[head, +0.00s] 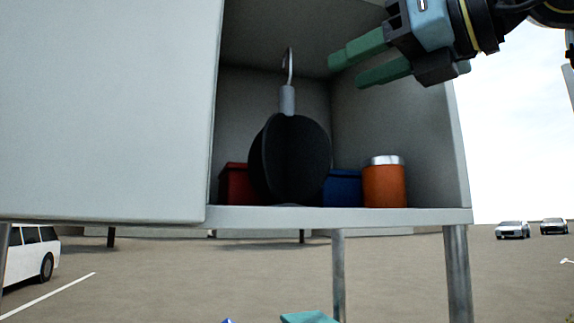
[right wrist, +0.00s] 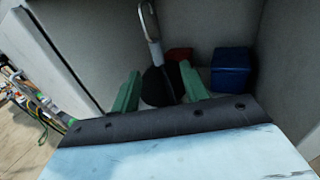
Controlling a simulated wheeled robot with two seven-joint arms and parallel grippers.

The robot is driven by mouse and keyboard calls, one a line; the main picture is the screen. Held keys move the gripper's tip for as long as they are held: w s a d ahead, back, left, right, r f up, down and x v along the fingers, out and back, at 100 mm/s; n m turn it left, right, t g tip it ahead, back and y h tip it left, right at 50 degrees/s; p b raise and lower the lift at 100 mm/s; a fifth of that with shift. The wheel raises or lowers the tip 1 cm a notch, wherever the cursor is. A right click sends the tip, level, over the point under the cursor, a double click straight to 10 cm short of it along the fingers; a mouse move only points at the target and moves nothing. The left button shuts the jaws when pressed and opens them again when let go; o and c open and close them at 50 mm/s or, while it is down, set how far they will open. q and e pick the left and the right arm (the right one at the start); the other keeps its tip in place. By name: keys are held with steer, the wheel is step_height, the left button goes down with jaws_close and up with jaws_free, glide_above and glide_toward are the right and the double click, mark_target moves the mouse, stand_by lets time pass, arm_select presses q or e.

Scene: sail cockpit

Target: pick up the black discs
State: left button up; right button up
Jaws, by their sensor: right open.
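The black discs (head: 290,158) stand upright, face to face, on the cabinet's floor. My right gripper (head: 346,72) is open and empty, above and to the right of the discs at the cabinet's upper opening. In the right wrist view its two green fingers (right wrist: 158,92) appear on either side of the discs, but they do not touch them. My left gripper is not in view.
The open cabinet (head: 340,217) has a grey door or panel (head: 105,110) at left. A red box (head: 234,184), a blue box (head: 343,187) and an orange jar (head: 384,185) with a silver lid stand close around the discs. A teal thing (head: 308,318) is cut off at the bottom.

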mark_target(292, 96)
steer(key=x, duration=0.3)
steer(key=p+x, duration=0.1)
steer(key=x, duration=0.2)
steer(key=shift+s+a, duration=0.25)
steer(key=shift+w+a, duration=0.25)
steer(key=shift+w, duration=0.05)
steer(key=shift+p+x, duration=0.65)
steer(key=shift+x, duration=0.4)
steer(key=x, duration=0.2)
steer(key=shift+w+a+f+p, duration=0.2)
steer(key=shift+a+f+p, duration=0.1)
steer(key=shift+a+p, duration=0.1)
steer(key=shift+w+a, duration=0.2)
steer(key=shift+w, duration=0.05)
steer(key=shift+f, duration=0.1)
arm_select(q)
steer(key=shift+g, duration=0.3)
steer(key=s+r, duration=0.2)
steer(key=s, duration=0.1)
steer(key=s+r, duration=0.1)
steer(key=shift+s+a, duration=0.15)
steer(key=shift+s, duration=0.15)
arm_select(e)
jaws_close()
